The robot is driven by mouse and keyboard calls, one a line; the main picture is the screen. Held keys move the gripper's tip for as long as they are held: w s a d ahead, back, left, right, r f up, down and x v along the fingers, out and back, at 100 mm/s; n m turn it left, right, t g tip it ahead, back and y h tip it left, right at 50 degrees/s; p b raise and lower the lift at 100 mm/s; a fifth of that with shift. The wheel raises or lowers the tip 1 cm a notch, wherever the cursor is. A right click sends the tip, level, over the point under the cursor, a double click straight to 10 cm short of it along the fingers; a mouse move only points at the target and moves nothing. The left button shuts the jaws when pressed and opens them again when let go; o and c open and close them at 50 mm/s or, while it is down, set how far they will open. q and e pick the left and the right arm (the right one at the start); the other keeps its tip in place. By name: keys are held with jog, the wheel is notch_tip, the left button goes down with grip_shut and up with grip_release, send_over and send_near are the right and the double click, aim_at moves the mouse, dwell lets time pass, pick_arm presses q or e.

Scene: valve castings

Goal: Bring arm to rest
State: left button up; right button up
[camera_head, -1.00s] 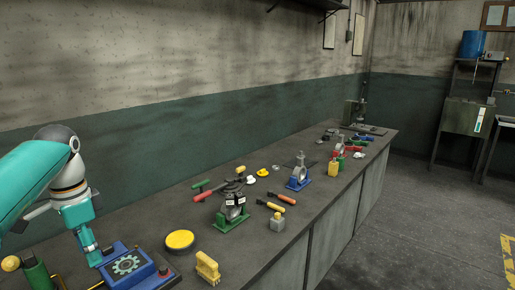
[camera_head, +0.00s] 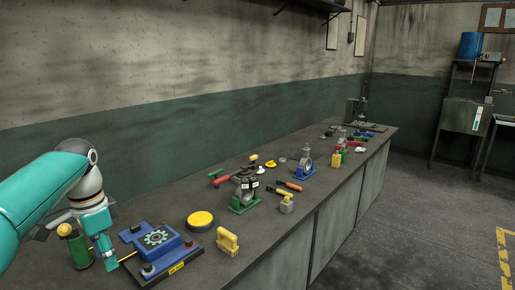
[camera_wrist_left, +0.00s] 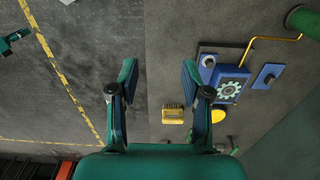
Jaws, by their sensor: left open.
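My left arm comes in from the left in the head view. Its left gripper (camera_head: 108,262) hangs low at the near left end of the workbench (camera_head: 205,272), beside a blue box with a gear emblem (camera_head: 157,239). In the left wrist view the gripper (camera_wrist_left: 158,75) has its two fingers spread apart with nothing between them. My right gripper is not in view.
A green cylinder (camera_head: 77,250) stands left of the blue box. A yellow round disc (camera_head: 200,220) and a yellow block (camera_head: 228,241) lie to its right. A valve casting on a green stand (camera_head: 244,192) and hand tools are farther along. The grey floor (camera_head: 420,230) is open.

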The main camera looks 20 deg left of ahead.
pick_arm(q)
jog(key=w+d+f+h, duration=0.1)
jog(key=w+d+f, duration=0.1)
jog(key=d+f, duration=0.6)
jog(key=w+d+f+n+h, duration=0.1)
jog(key=w+d+f, duration=0.25)
jog(key=f, duration=0.85)
jog(key=w+d+f+h, duration=0.1)
jog(key=d+f, duration=0.6)
jog(key=f, duration=0.2)
jog(key=s+d+f+n+h, duration=0.1)
jog(key=s+d+f+n, duration=0.4)
jog(key=s+d+f, duration=1)
jog(key=s, duration=0.3)
jog(key=shift+d+n, duration=0.2)
jog(key=shift+n, duration=0.2)
jog(key=shift+f, duration=0.1)
jog(key=shift+c, duration=0.6)
jog(key=shift+s, duration=0.1)
